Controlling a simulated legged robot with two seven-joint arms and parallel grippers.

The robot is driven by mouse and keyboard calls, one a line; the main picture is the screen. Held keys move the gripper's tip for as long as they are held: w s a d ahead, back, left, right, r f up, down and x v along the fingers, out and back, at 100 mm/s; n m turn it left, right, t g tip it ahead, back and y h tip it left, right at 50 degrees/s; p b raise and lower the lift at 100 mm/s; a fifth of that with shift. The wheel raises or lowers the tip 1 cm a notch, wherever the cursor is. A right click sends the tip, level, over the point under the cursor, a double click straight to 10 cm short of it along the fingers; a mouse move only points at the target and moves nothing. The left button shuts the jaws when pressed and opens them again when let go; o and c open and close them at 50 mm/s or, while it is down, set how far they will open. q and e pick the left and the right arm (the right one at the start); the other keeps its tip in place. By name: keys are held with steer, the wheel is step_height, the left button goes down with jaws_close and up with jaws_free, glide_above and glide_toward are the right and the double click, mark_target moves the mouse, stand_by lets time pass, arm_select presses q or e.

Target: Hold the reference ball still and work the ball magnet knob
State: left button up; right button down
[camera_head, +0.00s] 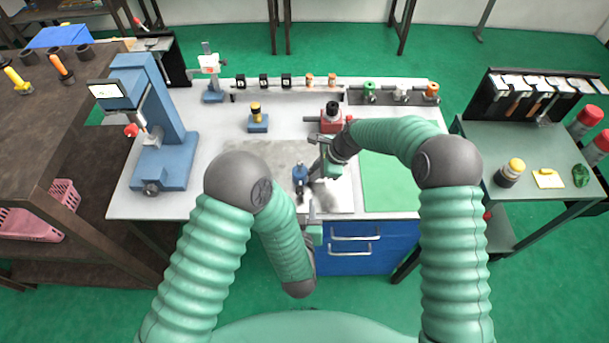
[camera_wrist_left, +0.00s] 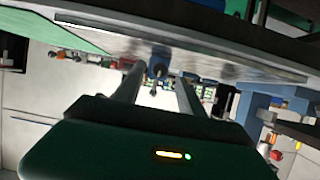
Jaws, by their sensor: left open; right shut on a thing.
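A small blue block (camera_head: 299,174) stands on the grey plate in the middle of the bench. It also shows inverted in the left wrist view (camera_wrist_left: 160,54), with a dark stem. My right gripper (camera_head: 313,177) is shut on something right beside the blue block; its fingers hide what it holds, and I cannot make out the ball. My left gripper (camera_head: 311,212) is at the bench's front edge, below and in front of the block. In the left wrist view its two fingers (camera_wrist_left: 155,85) are apart and empty, with the block beyond, between them. I cannot single out the knob.
A blue upright instrument (camera_head: 172,130) stands at the left of the bench. A red block with a black knob (camera_head: 331,118) and a blue block with a yellow top (camera_head: 257,120) stand behind. A green mat (camera_head: 390,185) lies at right. Blue drawers (camera_head: 355,255) are below.

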arm_select(q)
steer(key=v, duration=0.7)
steer(key=w+a+r+g+h, duration=0.2)
steer(key=a+g, duration=0.3)
steer(key=a, duration=0.1)
steer(key=s+a+r+g+y, duration=0.1)
steer(key=s+a+r+g, duration=0.1)
steer(key=a, duration=0.4)
steer(key=s+a+r+g+y, duration=0.1)
steer(key=s+a+r+g, duration=0.1)
steer(key=s+a, duration=0.5)
steer(key=shift+s+g, duration=0.35)
steer(key=shift+g, duration=0.55)
